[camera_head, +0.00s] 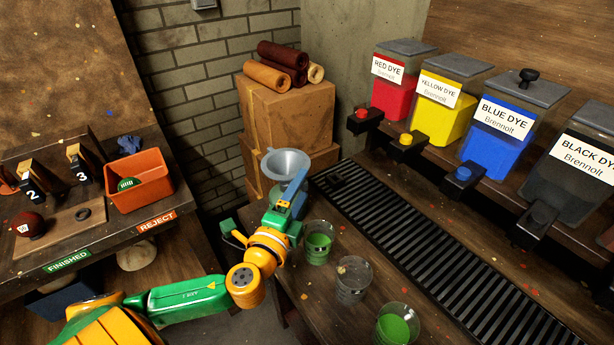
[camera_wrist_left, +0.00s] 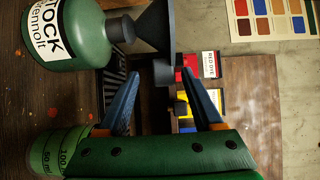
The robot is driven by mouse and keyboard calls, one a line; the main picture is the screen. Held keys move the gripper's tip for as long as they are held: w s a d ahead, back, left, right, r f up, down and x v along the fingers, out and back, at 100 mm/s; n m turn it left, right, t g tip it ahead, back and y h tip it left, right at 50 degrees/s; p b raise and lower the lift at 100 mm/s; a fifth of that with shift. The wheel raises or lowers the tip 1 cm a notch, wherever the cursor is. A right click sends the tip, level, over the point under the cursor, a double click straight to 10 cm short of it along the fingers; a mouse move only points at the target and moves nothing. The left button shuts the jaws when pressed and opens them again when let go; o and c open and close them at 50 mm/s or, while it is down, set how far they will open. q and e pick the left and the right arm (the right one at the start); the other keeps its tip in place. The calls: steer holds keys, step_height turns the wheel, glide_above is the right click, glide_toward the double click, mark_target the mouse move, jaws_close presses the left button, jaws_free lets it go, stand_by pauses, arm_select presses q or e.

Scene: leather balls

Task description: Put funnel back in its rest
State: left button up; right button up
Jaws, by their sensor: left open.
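The grey-blue funnel (camera_head: 284,163) stands mouth up beyond my left gripper in the head view. It also shows at the top of the left wrist view (camera_wrist_left: 155,24), turned sideways, with its spout end close to a green stock bottle's dark cap. A small dark tab (camera_wrist_left: 163,72) at the funnel's rim lies ahead of and between the fingers. My left gripper (camera_head: 296,184) is open, its blue fingers (camera_wrist_left: 160,92) apart with nothing held between them. My right gripper is out of view.
The green stock bottle (camera_wrist_left: 72,32) is close to the left finger. Beakers with green liquid (camera_head: 318,247) (camera_head: 394,328) and a nearly clear beaker (camera_head: 350,283) stand on the bench near my arm. A black grate (camera_head: 430,240) runs below the dye dispensers (camera_head: 497,125). Boxes (camera_head: 290,115) stand behind.

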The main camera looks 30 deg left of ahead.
arm_select(q)
steer(key=p+x, duration=0.1)
steer(key=x, duration=0.4)
steer(key=shift+r, duration=0.15)
steer(key=shift+s+r, duration=0.1)
steer(key=shift+s, duration=0.1)
jaws_close()
steer(key=shift+r, duration=0.1)
